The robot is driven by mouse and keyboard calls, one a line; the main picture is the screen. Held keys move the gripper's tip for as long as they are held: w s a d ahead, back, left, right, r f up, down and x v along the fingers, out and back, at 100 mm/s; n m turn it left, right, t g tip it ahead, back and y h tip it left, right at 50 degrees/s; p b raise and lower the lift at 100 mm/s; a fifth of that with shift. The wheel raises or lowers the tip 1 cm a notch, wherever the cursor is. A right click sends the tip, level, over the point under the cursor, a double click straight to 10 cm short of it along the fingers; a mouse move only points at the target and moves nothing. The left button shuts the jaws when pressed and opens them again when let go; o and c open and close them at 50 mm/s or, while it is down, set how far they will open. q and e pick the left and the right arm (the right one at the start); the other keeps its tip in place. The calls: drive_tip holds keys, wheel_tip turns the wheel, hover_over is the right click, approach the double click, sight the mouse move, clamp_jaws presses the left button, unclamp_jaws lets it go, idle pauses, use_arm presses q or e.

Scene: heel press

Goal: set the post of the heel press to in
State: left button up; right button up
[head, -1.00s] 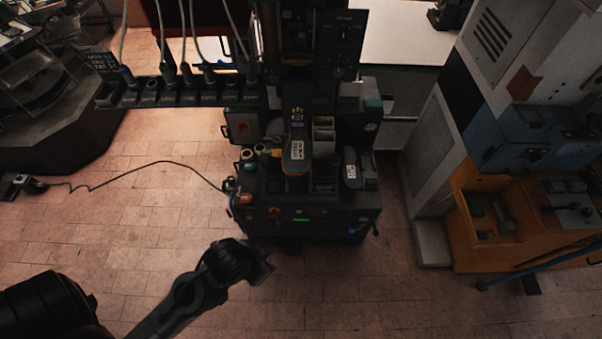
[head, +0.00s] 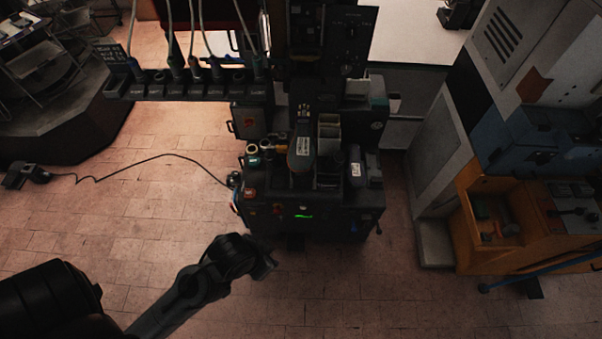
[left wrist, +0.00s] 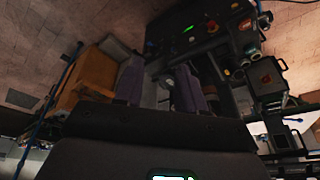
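The heel press (head: 315,210) is a dark machine in the middle of the head view, with a green-lit display on its front. A rounded post-like part with a pale label (head: 302,150) stands in its middle; I cannot tell its setting. The press also shows, turned over, at the top of the left wrist view (left wrist: 205,45). My left gripper (head: 266,266) is in front of the press, low and to its left, apart from it in the picture. My right gripper is not in view.
A bar of labelled sockets with hanging cables (head: 190,90) sticks out left of the press. A black cable (head: 150,158) lies on the floor to the left. An orange cabinet (head: 480,245) and a grey machine (head: 435,150) stand at the right. The tiled floor in front is clear.

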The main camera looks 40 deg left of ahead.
use_arm(q)
drive_tip(key=shift+o, duration=0.2)
drive_tip(key=w+m+t, duration=0.4)
drive_tip(key=w+m, duration=0.2)
drive_tip(key=w, duration=0.1)
drive_tip(key=m+t+y+b, duration=0.4)
drive_tip(key=m+t+b, duration=0.55)
drive_tip(key=b, duration=2.05)
approach(302, 178)
drive_tip(key=s+d+f+n+t, duration=0.1)
drive_tip(key=s+f+t, duration=0.1)
drive_tip(key=s, duration=0.2)
drive_tip(key=shift+n+y, duration=0.25)
drive_tip(key=shift+y, duration=0.25)
drive_tip(key=b+x, duration=0.2)
drive_tip(key=x, duration=0.2)
drive_tip(key=b+x, duration=0.3)
drive_tip(key=x, duration=0.2)
drive_tip(key=f+b+x, duration=0.1)
drive_tip(key=b+x, duration=0.2)
drive_tip(key=x, duration=0.2)
drive_tip(key=shift+w+f, duration=0.1)
drive_tip(key=shift+w, duration=0.25)
